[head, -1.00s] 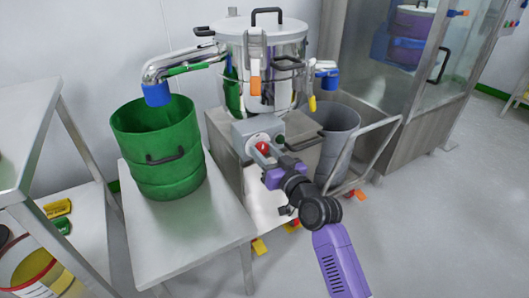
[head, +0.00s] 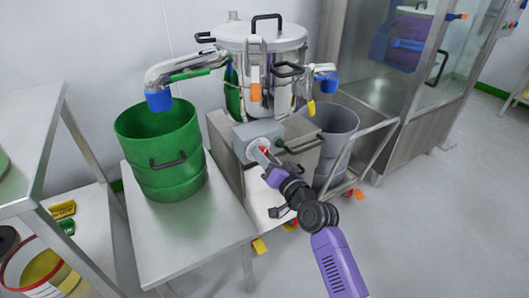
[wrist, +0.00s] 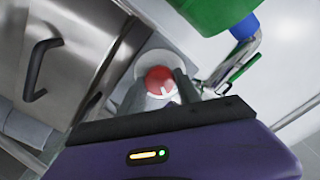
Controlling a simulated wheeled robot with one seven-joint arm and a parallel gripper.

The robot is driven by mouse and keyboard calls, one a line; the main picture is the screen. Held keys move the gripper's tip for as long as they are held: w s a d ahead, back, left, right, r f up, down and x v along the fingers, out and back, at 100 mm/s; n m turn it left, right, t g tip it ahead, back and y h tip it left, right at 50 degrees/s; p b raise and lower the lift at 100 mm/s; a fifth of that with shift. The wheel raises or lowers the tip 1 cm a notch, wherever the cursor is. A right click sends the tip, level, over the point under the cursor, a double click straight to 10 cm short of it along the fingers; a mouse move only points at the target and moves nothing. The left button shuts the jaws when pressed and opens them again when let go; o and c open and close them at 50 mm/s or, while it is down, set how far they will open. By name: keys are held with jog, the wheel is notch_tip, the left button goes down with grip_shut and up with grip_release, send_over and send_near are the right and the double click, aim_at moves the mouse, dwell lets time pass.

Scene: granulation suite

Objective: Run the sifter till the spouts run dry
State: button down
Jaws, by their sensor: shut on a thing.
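The steel sifter (head: 288,42) stands upright with its lid on. Its left spout ends in a blue sleeve (head: 159,101) over the open green drum (head: 158,150). Its right spout's blue sleeve (head: 328,84) is above the grey bin (head: 335,120). No stream of material is visible at either spout. A grey control box (head: 246,138) sits at the sifter base's front. My gripper (head: 264,157) reaches to it, shut on its red knob. The wrist view shows the red knob (wrist: 157,80) with a white mark, between my two fingers. The drum's inside floor is hidden.
The drum stands on a low steel table (head: 195,228). A trolley with a tubular handle (head: 362,158) is right of the sifter. A glass-doored cabinet (head: 385,90) stands behind it. A shelf rack (head: 30,150) is at left. Open floor lies at front right.

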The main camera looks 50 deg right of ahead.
jog(key=m+p, duration=0.4)
jog(key=m, duration=0.8)
jog(key=shift+p, duration=0.4)
dwell(0.3)
jog(key=c, duration=0.9)
grip_release()
jog(key=shift+o, duration=0.2)
jog(key=v, duration=0.8)
